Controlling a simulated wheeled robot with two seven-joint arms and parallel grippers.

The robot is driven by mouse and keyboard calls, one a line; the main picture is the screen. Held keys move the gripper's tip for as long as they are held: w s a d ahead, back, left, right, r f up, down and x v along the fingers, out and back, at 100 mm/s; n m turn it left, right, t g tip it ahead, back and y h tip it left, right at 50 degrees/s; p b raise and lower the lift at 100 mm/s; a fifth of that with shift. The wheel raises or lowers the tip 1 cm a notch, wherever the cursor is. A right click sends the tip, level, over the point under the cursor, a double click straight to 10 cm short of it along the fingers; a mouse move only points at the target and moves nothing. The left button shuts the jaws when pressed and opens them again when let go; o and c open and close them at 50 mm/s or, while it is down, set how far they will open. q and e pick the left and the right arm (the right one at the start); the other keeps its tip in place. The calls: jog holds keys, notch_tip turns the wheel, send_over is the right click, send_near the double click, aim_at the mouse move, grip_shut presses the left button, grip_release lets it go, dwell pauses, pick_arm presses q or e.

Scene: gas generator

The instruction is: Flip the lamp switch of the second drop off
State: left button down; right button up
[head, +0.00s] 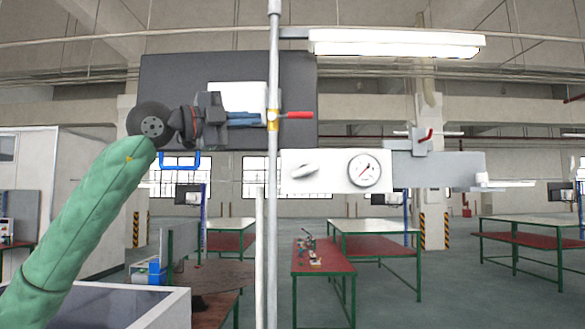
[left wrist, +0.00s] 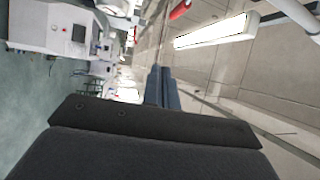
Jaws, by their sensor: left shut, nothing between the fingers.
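A lit tube lamp (head: 396,43) hangs at the upper right of the head view and also shows in the left wrist view (left wrist: 212,32). A white panel (head: 330,185) below it carries a grey knob (head: 304,170) and a round gauge (head: 364,170). Which part is the lamp switch I cannot tell for certain. My left gripper (head: 262,118) is shut and empty, pointing right, its tips beside the grey vertical pipe at the brass valve (head: 272,120) with a red handle (head: 298,115). Whether the tips touch the pipe is unclear. My right gripper is not in view.
The vertical pipe (head: 273,230) stands in front of the panel's left side. A dark board (head: 170,80) is behind my left gripper. A grey box with a small red lever (head: 425,138) is at the right. Red-topped benches (head: 325,258) stand farther back.

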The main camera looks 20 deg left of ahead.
aim_at(297, 171)
pick_arm(q)
notch_tip(297, 171, down, 6)
jog(key=w+a+n+y, duration=0.2)
jog(key=n+y, duration=0.2)
jog(key=n, duration=0.4)
jog(key=shift+r+g, duration=0.2)
jog(key=shift+g, duration=0.2)
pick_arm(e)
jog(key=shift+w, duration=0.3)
pick_arm(q)
jog(key=shift+w+n, duration=0.1)
jog(key=shift+n, duration=0.2)
